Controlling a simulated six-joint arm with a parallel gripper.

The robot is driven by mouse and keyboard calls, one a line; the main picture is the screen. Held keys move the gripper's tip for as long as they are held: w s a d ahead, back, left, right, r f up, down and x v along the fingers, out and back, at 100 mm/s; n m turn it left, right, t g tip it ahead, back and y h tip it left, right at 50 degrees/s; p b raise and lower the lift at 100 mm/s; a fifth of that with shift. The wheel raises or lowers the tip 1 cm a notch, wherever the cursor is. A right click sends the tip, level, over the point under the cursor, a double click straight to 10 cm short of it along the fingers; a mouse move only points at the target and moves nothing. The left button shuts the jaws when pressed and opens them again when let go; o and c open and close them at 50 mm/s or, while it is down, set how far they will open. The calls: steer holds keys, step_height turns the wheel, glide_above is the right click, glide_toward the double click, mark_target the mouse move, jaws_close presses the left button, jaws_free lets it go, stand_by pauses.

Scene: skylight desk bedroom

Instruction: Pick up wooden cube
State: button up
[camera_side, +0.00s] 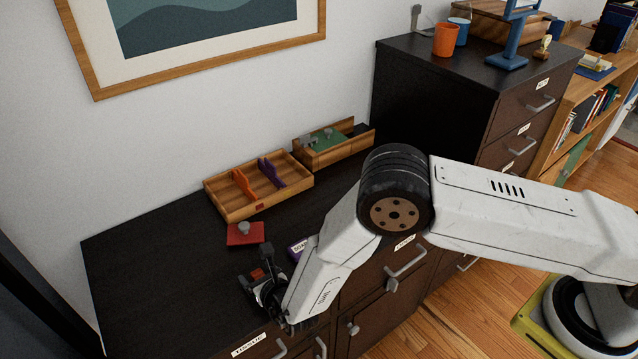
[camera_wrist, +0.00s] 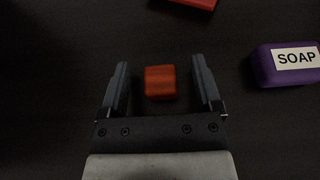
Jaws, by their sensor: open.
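A small reddish-orange wooden cube (camera_wrist: 160,83) lies on the dark desktop in the wrist view. My gripper (camera_wrist: 159,68) is open, with one finger on each side of the cube and a visible gap to each. In the side view my gripper (camera_side: 254,267) is low over the front part of the dark cabinet top, and the cube (camera_side: 257,274) shows small between its fingers. The fingers do not appear to touch the cube. The exact height of the fingertips above the desktop is hard to tell.
A purple block labelled SOAP (camera_wrist: 286,64) lies to the right in the wrist view. A red flat piece with a grey knob (camera_side: 245,233) lies behind the gripper. A divided wooden tray (camera_side: 232,214) stands further back. The left part of the dark top (camera_side: 150,270) is clear.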

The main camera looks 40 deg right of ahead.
stand_by(0.5)
jaws_close()
steer(key=shift+w+r, duration=0.1)
steer(key=shift+r, duration=0.95)
steer(key=s+d+r, duration=0.6)
steer(key=s+r, duration=0.5)
steer(key=s, duration=0.1)
steer(key=shift+s, duration=0.35)
steer(key=shift+d, duration=0.1)
